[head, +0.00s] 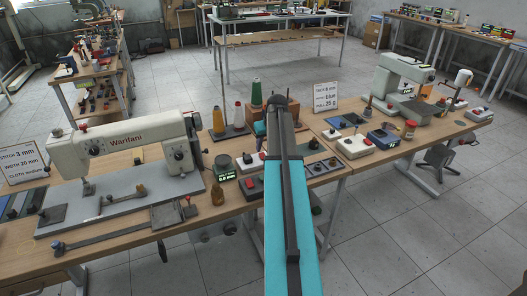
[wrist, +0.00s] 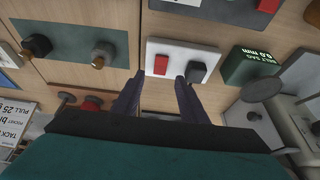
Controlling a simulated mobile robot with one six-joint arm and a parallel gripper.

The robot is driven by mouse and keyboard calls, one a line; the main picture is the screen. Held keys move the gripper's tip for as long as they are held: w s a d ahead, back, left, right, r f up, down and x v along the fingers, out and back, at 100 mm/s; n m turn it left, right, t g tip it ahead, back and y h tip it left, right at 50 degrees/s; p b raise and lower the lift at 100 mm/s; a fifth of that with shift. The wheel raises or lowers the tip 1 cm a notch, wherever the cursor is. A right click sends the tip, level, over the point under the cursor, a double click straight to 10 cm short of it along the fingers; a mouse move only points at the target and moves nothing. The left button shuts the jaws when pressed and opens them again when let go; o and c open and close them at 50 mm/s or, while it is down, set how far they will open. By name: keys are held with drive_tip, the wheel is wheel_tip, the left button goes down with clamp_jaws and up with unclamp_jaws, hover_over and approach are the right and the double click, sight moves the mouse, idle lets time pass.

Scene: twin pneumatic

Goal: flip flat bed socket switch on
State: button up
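A white switch box (wrist: 206,53) with a red button (wrist: 160,65) and a black button (wrist: 196,72) lies on the wooden bench in the wrist view. It appears to be the white box (head: 244,190) just left of my arm in the head view. I cannot tell from the frames whether it is the flat bed socket switch, or whether it is on. My gripper (wrist: 158,82) has its two dark fingers spread, with nothing seen between them. The tips are close to the box's lower edge in the wrist view; contact is unclear.
A green display (wrist: 250,65) stands beside the box. A grey plate with two knobs (wrist: 72,38) is on its other side. The Warifani sewing machine (head: 125,145) is on the left of the bench, and another machine (head: 402,75) is at the right. Thread cones (head: 237,115) stand behind.

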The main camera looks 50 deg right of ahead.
sight(263, 155)
drive_tip(key=shift+p+x, duration=0.45)
drive_tip(key=shift+x, duration=2.35)
clamp_jaws()
